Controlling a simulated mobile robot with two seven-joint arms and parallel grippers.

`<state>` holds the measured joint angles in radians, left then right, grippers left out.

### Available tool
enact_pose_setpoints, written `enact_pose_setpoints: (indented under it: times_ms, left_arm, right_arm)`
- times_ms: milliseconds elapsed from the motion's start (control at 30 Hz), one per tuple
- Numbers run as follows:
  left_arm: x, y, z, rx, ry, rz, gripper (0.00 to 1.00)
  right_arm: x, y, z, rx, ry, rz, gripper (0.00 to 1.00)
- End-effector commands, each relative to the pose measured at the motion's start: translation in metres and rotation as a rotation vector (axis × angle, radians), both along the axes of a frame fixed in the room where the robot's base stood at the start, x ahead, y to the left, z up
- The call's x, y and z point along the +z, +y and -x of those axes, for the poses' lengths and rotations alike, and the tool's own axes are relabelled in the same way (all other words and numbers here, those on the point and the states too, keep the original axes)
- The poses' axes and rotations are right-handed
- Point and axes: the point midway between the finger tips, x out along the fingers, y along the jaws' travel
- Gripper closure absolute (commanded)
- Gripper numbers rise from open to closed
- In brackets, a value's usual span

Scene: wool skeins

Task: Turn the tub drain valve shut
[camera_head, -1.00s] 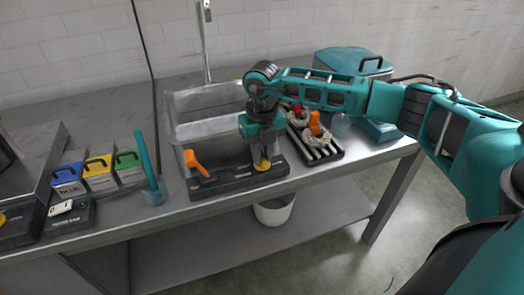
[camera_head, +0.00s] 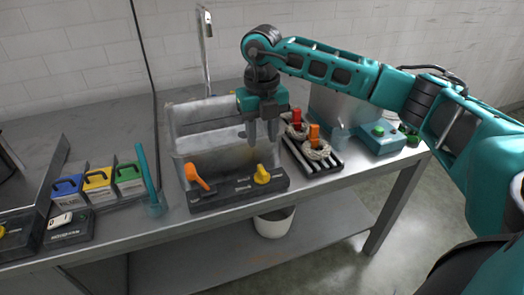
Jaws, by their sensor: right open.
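The metal tub (camera_head: 185,118) stands at the middle of the bench. A black panel (camera_head: 225,196) runs along its front. An orange lever (camera_head: 197,177) sits on the panel's left part, leaning up to the left. A yellow knob (camera_head: 262,174) sits on its right part, roughly upright. The panel labels are too small to read, so I cannot tell which one is the drain valve. My right gripper (camera_head: 263,141) points down, open and empty, above and apart from the yellow knob. My left gripper is out of view.
A teal box with a green button (camera_head: 378,138) stands farther right. A white bucket (camera_head: 274,222) is below.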

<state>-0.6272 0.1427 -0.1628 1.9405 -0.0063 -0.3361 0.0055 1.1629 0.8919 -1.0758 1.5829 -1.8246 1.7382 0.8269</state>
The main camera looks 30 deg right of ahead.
Motion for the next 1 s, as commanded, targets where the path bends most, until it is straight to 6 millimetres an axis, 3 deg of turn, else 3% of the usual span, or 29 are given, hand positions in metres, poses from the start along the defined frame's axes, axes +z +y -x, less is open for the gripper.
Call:
enact_pose_setpoints:
  times_ms: [133, 333, 867, 967, 1000]
  left_arm:
    - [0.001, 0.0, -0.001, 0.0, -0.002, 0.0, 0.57]
    - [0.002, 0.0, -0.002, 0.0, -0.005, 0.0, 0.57]
    - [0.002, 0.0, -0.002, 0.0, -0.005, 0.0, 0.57]
    - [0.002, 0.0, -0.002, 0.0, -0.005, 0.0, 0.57]
    - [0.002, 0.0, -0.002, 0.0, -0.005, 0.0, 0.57]
  right_arm:
    - [0.023, 0.0, 0.0, 0.001, -0.002, -0.001, 0.6]
    - [0.033, 0.0, 0.0, 0.001, 0.0, 0.0, 0.6]
    - [0.032, 0.002, 0.0, 0.004, 0.002, -0.006, 0.6]
    - [0.022, 0.018, 0.003, 0.038, 0.01, -0.063, 0.6]
    - [0.014, 0.032, 0.005, 0.065, 0.016, -0.112, 0.6]
